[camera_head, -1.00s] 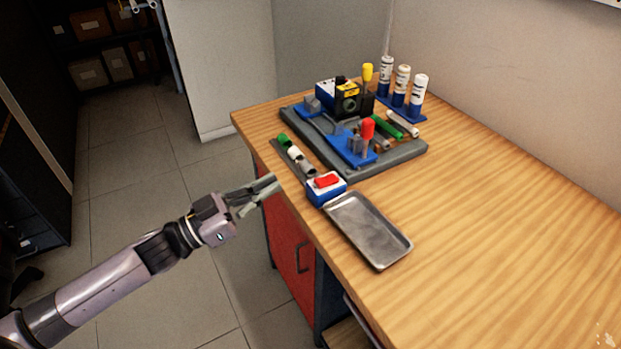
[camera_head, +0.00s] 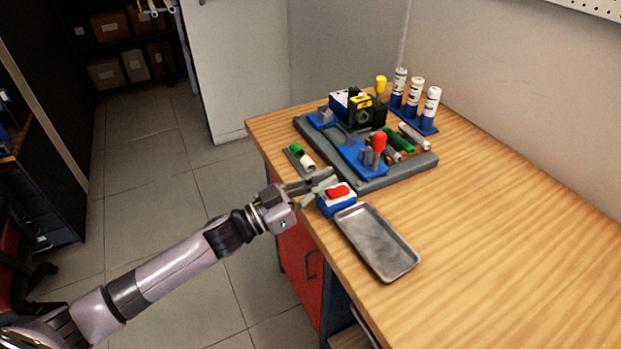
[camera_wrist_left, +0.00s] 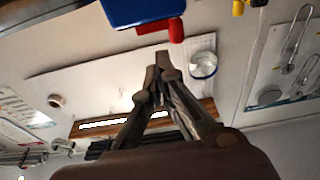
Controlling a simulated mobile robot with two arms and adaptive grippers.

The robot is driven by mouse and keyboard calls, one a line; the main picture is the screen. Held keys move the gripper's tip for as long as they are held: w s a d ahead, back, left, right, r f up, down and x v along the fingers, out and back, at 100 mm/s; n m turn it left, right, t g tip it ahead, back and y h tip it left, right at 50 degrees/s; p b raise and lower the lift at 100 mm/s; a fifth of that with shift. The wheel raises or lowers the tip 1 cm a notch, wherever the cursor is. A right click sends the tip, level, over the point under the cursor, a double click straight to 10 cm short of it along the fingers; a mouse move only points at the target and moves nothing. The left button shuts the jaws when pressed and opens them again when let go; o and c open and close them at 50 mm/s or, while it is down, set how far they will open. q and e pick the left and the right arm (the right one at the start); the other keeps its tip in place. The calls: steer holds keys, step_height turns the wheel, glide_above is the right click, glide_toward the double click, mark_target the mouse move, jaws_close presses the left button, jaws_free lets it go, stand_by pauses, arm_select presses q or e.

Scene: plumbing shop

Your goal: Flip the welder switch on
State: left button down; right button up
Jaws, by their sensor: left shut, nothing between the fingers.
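The welder switch (camera_head: 337,199) is a small blue and white box with a red rocker (camera_head: 338,191) on top. It sits at the left edge of the wooden bench, just behind a metal tray. My left gripper (camera_head: 331,180) is shut and empty, with its fingertips right at the far left side of the switch box. I cannot tell whether they touch it. In the left wrist view the shut fingers (camera_wrist_left: 163,62) point up toward a red part and a blue shape. My right gripper is not in view.
The metal tray (camera_head: 376,242) lies in front of the switch. A grey board (camera_head: 405,172) with the blue-black welder (camera_head: 358,107) and tubes stands behind. Several white bottles (camera_head: 415,95) stand at the back. The bench's right side (camera_head: 500,230) is clear.

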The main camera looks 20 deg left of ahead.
arm_select(q)
steer(key=shift+s+a+f, duration=0.15)
steer(key=shift+s+f, duration=0.05)
steer(key=shift+f, duration=0.8)
